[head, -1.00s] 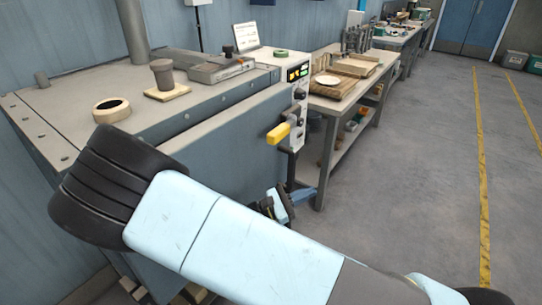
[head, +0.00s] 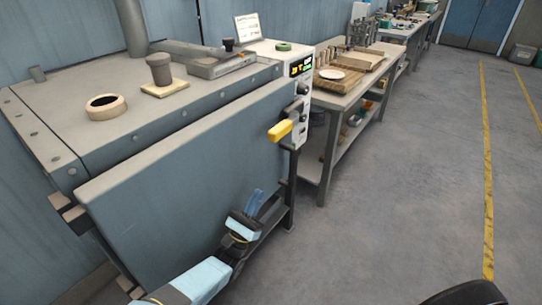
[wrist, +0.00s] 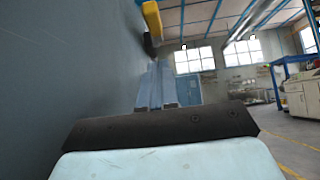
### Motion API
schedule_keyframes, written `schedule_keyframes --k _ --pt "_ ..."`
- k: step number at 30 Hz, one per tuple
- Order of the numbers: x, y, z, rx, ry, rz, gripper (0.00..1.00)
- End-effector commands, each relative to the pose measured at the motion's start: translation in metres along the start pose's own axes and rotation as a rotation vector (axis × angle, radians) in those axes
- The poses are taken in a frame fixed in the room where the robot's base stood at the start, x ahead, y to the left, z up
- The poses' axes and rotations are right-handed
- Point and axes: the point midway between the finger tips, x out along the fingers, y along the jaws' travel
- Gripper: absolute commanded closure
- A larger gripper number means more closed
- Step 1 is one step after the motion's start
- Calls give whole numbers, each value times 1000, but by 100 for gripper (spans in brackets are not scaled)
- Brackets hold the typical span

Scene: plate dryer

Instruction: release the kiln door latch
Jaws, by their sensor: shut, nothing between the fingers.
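The kiln (head: 60,115) is a large grey-blue box at the left in the head view, with its broad door (head: 180,175) facing front. The door latch has a yellow handle (head: 280,131) on a dark mount at the door's right side, and the handle sticks out toward the front left. It also shows at the top of the wrist view (wrist: 152,20). My gripper (head: 257,198) is below and a little left of the handle, in front of the door. Its blue fingers (wrist: 156,85) are together and empty, pointing up toward the handle, apart from it.
A control panel (head: 301,95) with lit displays is beside the latch. A ring (head: 106,106), a plug on a tile (head: 161,75) and other items lie on the kiln top. A workbench (head: 345,95) stands behind on the right. The floor (head: 410,165) to the right is clear.

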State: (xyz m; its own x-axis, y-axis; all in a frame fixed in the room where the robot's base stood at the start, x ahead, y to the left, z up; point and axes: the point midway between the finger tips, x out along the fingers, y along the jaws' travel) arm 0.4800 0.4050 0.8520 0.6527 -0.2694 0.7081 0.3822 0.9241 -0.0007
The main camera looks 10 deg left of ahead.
Motion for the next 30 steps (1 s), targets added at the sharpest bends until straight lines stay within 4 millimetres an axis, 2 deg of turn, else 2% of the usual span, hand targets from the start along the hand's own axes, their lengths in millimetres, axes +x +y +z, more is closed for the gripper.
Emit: schedule_keyframes --k 11,17,29,30 --pt "7 0 0 -1 0 -1 100" --pt "34 -1 0 -1 0 -3 100" --pt "104 -1 0 -2 0 -2 100" --pt "107 0 7 2 1 -2 100"
